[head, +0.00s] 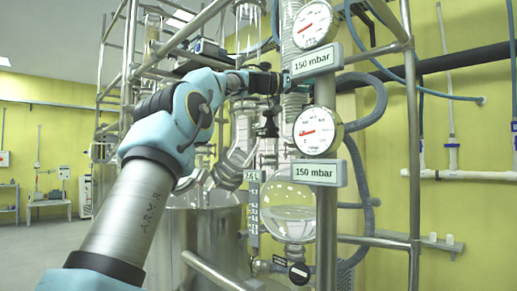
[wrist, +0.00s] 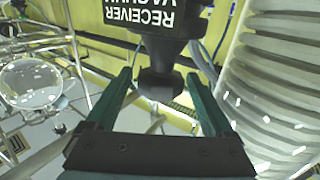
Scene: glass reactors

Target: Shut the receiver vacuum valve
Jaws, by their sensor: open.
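The receiver vacuum valve shows in the wrist view as a black handle (wrist: 160,85) with a narrow waist and a wider end. Above it is a black label (wrist: 145,14) that reads "RECEIVER VACUUM" upside down. My gripper (wrist: 159,75) is open, with one teal finger on each side of the handle and a gap visible on both sides. In the head view my gripper (head: 284,81) is at the glass column, behind the upper gauge post. The valve handle cannot be made out clearly there.
Two round gauges (head: 314,24) (head: 318,131) with "150 mbar" displays stand on a steel post just right of my gripper. A ribbed glass column (wrist: 275,90) is close on the right in the wrist view. A round glass receiver flask (head: 290,213) hangs below, among steel frame tubes.

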